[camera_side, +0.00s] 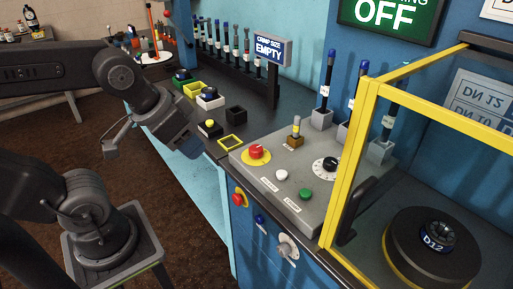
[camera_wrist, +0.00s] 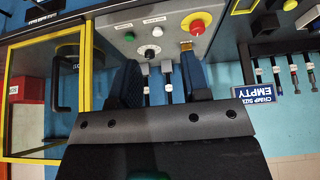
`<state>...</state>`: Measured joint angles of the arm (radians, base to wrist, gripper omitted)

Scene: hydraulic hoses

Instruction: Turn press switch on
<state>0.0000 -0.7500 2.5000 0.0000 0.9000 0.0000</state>
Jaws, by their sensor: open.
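The press control panel (camera_side: 250,165) has a red mushroom button (camera_side: 256,152) on a yellow disc, a white button (camera_side: 282,175), a green button (camera_side: 305,194) and a black dial (camera_side: 328,166). On the blue front below are a grey rotary switch (camera_side: 288,247), a red knob (camera_side: 239,200) and a blue button (camera_side: 260,219). I cannot tell which one is the press switch. My gripper (camera_side: 190,146) is left of the panel, touching none of these controls. In the wrist view its fingers (camera_wrist: 160,78) are open and empty, with the panel (camera_wrist: 175,20) beyond.
A yellow-framed guard (camera_side: 350,165) with a black handle stands right of the panel, around a round die marked D12 (camera_side: 436,238). Small bins (camera_side: 232,143), a hose rack and a "CRIMP SIZE EMPTY" sign (camera_side: 271,49) line the bench. A green sign (camera_side: 388,18) reads OFF.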

